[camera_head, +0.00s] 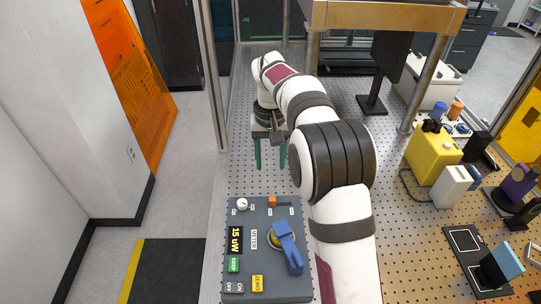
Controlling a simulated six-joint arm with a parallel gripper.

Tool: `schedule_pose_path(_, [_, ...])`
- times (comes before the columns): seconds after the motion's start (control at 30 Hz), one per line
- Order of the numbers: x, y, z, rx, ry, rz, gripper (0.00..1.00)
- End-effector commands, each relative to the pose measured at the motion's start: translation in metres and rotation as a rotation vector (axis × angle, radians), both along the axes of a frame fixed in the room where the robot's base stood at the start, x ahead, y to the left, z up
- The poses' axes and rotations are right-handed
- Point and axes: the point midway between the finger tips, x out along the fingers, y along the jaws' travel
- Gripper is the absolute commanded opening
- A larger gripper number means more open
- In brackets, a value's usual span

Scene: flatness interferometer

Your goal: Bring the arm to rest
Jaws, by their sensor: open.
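My arm reaches from the bottom of the view toward the back, over the perforated optical table (225,185). My gripper (271,153) points down above the table, beyond the grey meter box. Its two green fingers are apart, with nothing seen between them. The grey meter box (245,210) stands at the near left of the table. It carries a blue lever-like part (287,246), a white knob (242,204), a small orange block (272,201) and a display reading 15 uW (236,240). My gripper is clear of the box.
A yellow box (432,157) and a white box (453,185) stand at the right. A black mount with a pale blue plate (502,262) sits at the lower right. Metal posts (212,80) and a raised wooden platform (385,15) frame the back.

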Motion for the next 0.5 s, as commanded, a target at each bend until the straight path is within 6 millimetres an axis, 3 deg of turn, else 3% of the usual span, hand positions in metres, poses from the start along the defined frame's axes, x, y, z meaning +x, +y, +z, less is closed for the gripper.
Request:
schedule_pose_path(0.13, [-0.0002,0.0001,0.0124,0.000,0.000,-0.001,0.55])
schedule_pose_path(0.5, [-0.0002,0.0000,0.0132,0.000,0.001,-0.001,0.55])
